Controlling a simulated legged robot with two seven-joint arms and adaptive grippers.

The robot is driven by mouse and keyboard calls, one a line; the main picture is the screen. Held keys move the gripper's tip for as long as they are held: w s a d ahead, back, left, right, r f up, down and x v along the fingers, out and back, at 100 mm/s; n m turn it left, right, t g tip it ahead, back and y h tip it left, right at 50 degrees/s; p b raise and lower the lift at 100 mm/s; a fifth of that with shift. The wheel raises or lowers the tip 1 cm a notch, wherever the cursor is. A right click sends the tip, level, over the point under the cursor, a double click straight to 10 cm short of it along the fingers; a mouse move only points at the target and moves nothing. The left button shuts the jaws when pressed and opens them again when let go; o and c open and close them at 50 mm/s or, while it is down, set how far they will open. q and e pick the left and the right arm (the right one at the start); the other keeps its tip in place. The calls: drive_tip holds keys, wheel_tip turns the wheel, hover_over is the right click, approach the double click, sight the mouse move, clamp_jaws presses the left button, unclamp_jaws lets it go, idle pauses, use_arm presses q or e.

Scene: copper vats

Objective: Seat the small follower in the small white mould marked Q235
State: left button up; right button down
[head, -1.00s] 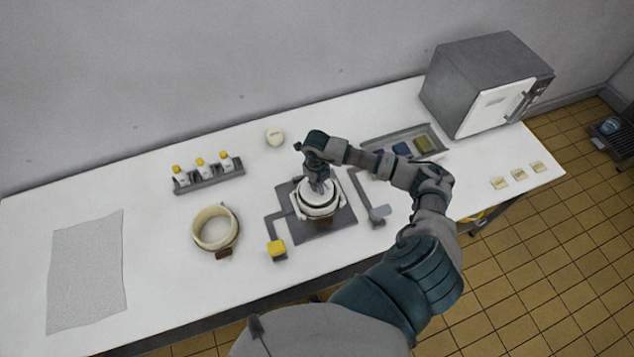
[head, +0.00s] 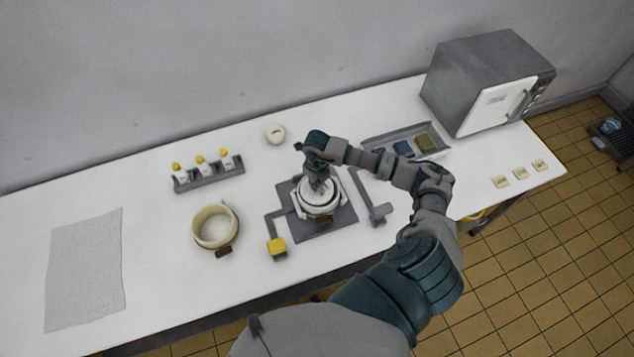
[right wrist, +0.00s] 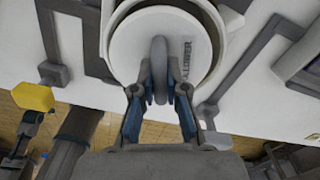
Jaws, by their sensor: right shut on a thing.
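My right gripper (head: 318,187) is shut on the upright grip of a white round follower (right wrist: 135,45), whose printed lettering partly reads "LLOWER" in the right wrist view. The follower is over the small white mould (head: 318,211), whose rim (right wrist: 230,20) curves around the disc in the right wrist view. I cannot tell how deep the disc sits in it. My left gripper is not in view.
A larger cream mould (head: 204,235) stands to the left. A pale round piece (head: 275,135) lies behind. A bottle rack (head: 210,178), a grey tray (head: 371,144) and a grey oven (head: 475,75) stand around. A yellow-ended arm (head: 277,247) juts from the plate.

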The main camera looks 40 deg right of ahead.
drive_tip(key=shift+a, duration=0.25)
drive_tip(key=c, duration=1.1)
unclamp_jaws()
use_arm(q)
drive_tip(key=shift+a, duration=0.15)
use_arm(e)
wheel_tip(320, 180, up, 12)
drive_tip(key=shift+w+d+f, duration=0.1)
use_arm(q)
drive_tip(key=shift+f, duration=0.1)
